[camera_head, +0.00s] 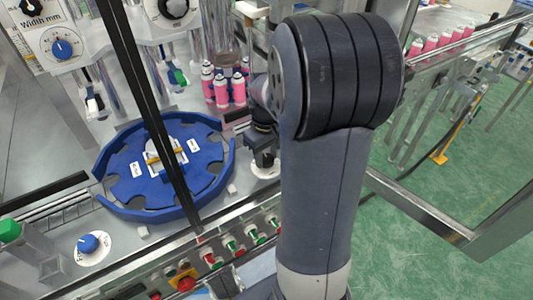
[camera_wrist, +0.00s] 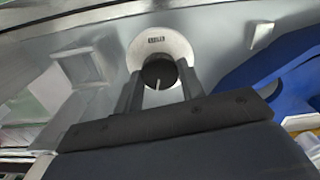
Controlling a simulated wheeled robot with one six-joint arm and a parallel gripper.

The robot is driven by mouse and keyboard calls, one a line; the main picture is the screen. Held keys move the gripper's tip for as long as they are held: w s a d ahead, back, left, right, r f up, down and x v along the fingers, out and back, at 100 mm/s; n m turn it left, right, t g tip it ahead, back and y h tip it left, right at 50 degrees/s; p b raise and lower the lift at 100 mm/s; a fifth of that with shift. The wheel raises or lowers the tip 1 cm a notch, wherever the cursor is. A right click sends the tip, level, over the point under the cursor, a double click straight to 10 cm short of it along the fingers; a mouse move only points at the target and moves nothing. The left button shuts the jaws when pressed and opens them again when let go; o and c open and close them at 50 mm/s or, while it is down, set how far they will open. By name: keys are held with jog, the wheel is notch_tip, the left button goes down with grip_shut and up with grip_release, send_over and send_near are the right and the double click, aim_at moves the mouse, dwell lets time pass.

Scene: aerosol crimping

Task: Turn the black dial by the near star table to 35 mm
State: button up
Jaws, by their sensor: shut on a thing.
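The black dial (camera_wrist: 158,75) shows in the wrist view, set on a round white plate (camera_wrist: 142,45) with a small printed label that I cannot read. A light pointer line on the dial runs roughly up and down in that view. My gripper (camera_wrist: 160,88) is shut on the dial, with one finger on either side of it. In the head view my gripper (camera_head: 265,160) points down over the white plate (camera_head: 263,174), and it mostly hides the dial. The blue star table (camera_head: 130,187) lies just left of it.
A blue dial (camera_head: 88,243) sits at the front left. Pink cans (camera_head: 221,92) stand behind my gripper. Red and green buttons (camera_head: 232,243) line the front edge. A dark frame post (camera_head: 150,95) crosses the view. Small white blocks (camera_head: 232,188) lie near the star table.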

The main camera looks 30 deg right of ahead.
aim_at(267, 158)
jog(key=m, duration=0.6)
jog(key=shift+m, duration=0.3)
dwell(0.4)
jog(key=o, duration=1)
jog(key=shift+r, duration=0.15)
notch_tip(267, 158, up, 11)
jog(key=shift+f, duration=0.2)
